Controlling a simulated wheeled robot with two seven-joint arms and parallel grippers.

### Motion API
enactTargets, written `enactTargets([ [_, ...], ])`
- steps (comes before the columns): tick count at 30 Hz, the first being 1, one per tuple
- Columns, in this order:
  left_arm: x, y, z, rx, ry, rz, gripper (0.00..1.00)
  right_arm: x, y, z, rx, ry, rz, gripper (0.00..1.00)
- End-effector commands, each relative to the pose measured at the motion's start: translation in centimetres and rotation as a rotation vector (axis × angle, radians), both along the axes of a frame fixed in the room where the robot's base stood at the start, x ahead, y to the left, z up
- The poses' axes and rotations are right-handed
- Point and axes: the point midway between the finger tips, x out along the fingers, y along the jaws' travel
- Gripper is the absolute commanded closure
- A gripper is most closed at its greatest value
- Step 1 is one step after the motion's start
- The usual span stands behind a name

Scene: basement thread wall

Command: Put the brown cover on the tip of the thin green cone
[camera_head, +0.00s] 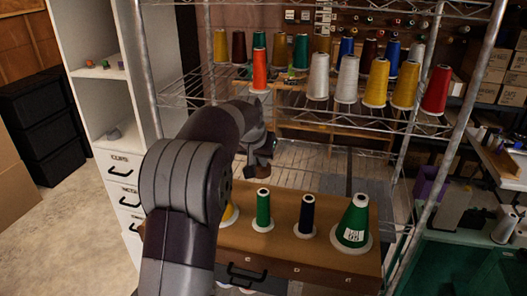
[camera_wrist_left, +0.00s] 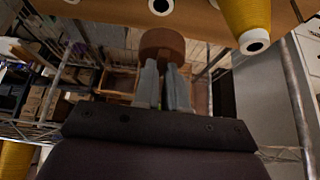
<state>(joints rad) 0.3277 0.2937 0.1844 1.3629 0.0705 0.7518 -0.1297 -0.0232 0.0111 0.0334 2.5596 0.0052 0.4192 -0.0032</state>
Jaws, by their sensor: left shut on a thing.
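The thin green cone (camera_head: 263,208) stands upright on a brown drawer box (camera_head: 310,244), between a yellow cone at its left and a dark navy cone (camera_head: 307,213). My left gripper (camera_head: 266,150) is above and behind the box, higher in the picture than the thin green cone's tip and apart from it. In the left wrist view my left gripper (camera_wrist_left: 166,72) is shut on the brown cover (camera_wrist_left: 162,44), a short round brown piece at its fingertips. My right gripper is not in view.
A wide green cone (camera_head: 354,218) stands at the box's right end. The yellow cone (camera_head: 230,212) is partly behind my left arm. A wire shelf with several coloured cones, including an orange one (camera_head: 260,70), is behind. White drawers (camera_head: 122,168) stand at left.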

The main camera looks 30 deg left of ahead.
Motion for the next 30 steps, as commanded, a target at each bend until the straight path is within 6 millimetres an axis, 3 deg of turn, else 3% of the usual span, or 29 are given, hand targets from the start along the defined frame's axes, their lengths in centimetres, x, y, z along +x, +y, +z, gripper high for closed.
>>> enactTargets([
  [13, -0.1, 0.0, -5.5, 0.0, 0.001, 0.0, 1.0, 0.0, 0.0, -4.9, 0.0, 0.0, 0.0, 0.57],
  [19, -0.1, 0.0, -6.8, -0.001, 0.001, -0.001, 1.0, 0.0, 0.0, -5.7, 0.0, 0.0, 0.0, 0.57],
  [30, -0.2, -0.2, -7.2, -0.004, 0.01, -0.001, 1.0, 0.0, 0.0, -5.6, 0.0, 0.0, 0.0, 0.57],
])
